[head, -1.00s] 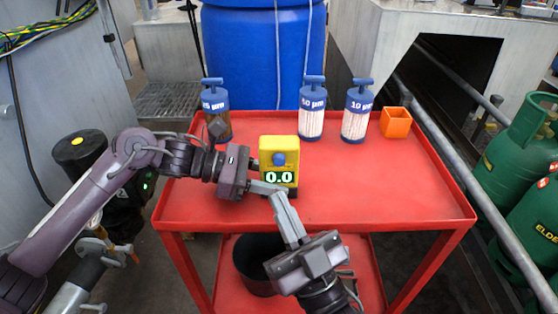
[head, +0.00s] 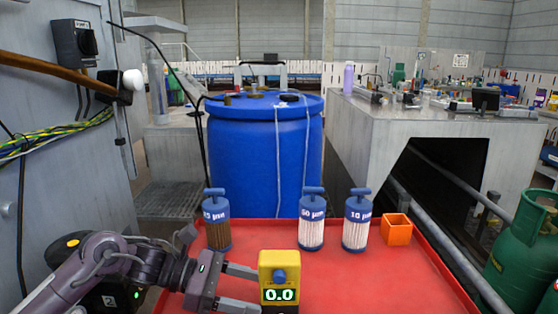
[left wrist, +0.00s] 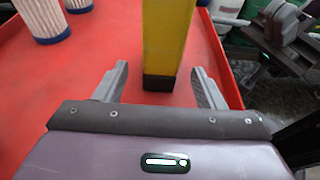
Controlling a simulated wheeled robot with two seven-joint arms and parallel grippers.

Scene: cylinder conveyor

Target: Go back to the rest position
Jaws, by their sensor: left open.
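My left gripper (head: 240,286) is open beside the yellow meter (head: 279,272), which has a blue knob and a display reading 0.0. In the left wrist view the two fingers (left wrist: 158,88) are apart, with the lower part of the yellow meter (left wrist: 167,40) between and just beyond them. The meter stands upright on the red table (head: 350,285). I cannot tell whether a finger touches it. My right gripper is not in the head view now.
Three blue-capped filter cylinders, marked 25 µm (head: 217,222), 50 µm (head: 311,222) and 10 µm (head: 356,222), stand at the table's back. An orange open box (head: 397,229) is to their right. A blue barrel (head: 265,155) stands behind, green gas cylinders (head: 520,250) at right.

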